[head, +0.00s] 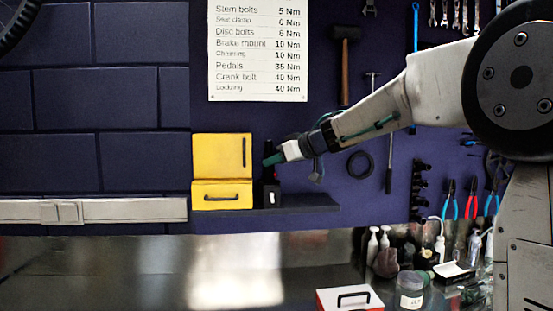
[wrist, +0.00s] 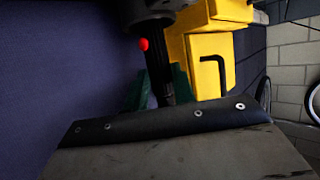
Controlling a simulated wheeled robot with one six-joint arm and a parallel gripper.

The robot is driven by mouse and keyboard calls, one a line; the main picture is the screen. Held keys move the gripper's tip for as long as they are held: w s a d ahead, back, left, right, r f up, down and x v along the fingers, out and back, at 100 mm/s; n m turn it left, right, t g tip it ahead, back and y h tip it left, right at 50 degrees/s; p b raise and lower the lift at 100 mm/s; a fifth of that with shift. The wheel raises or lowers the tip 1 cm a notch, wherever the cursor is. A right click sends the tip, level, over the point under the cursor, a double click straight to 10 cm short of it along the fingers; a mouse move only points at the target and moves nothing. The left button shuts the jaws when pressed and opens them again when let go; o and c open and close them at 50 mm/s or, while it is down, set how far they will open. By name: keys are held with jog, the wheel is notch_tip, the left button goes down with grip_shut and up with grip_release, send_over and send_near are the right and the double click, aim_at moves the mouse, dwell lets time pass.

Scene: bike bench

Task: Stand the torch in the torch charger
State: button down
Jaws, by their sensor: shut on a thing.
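The torch is black with a red button and shows upright in the wrist view (wrist: 155,62). In the head view it is a thin dark upright shape (head: 268,147) at the green fingertips. My gripper (head: 273,160) is shut on the torch, with green fingers on either side of it in the wrist view (wrist: 160,90). The torch charger (head: 268,194) is a small black block with a white mark on the shelf, directly below the torch. I cannot tell whether the torch's lower end touches the charger. The charger is hidden in the wrist view.
Yellow boxes (head: 222,155) with black handles stand just left of the charger on the dark wall shelf (head: 310,204). The shelf is bare to the right. Below is a metal bench (head: 150,270) with a white-and-red box (head: 345,300) and bottles at right. Tools hang on the wall.

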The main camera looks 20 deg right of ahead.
jog(key=c, duration=1.1)
grip_release()
jog(key=shift+s, duration=0.1)
jog(key=v, duration=0.7)
jog(key=shift+s+d+r, duration=0.15)
jog(key=shift+s+d, duration=0.05)
